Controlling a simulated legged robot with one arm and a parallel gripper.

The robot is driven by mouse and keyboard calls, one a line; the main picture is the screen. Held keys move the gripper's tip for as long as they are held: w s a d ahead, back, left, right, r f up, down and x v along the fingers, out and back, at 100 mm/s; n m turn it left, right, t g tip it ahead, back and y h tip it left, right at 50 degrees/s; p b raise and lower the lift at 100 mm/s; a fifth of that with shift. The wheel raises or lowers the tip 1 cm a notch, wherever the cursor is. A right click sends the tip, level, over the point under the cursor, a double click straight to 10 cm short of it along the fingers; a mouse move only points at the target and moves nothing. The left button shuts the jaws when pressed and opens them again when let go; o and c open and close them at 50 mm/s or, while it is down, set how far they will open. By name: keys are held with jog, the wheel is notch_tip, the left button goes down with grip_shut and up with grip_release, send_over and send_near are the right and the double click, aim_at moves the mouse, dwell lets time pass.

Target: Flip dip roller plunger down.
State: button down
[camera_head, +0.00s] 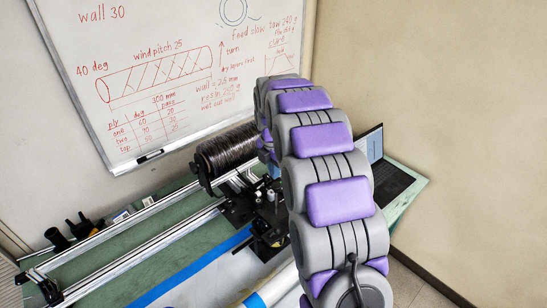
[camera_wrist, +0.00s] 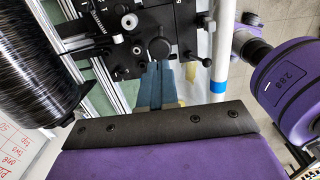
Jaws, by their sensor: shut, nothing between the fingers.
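In the wrist view, my gripper (camera_wrist: 156,72) shows as two blue-grey fingers shut side by side with nothing between them. Its tips are close in front of, or at, a black carriage mechanism (camera_wrist: 112,50) with knobs, screws and small rollers. A round black part (camera_wrist: 159,46) is right above the fingertips. I cannot tell for sure which part is the dip roller plunger, or whether the fingers touch it. In the head view the carriage (camera_head: 240,208) stands on the bench rails, partly behind my arm, which hides my gripper there.
A spool of black tow (camera_head: 228,152) is beside the carriage; it also shows at the left of the wrist view (camera_wrist: 38,62). Aluminium rails (camera_head: 140,245) run along the green bench (camera_head: 105,250). A laptop (camera_head: 385,165) is at the right, a whiteboard (camera_head: 150,35) behind.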

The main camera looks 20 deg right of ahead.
aim_at(275, 185)
jog(key=shift+d+f, duration=0.1)
jog(key=shift+f, duration=2)
notch_tip(275, 185, down, 11)
jog(key=shift+r+b, duration=0.15)
jog(key=shift+b, duration=0.25)
jog(key=shift+f, duration=0.3)
jog(key=shift+s+f, duration=0.1)
jog(key=shift+f, duration=0.1)
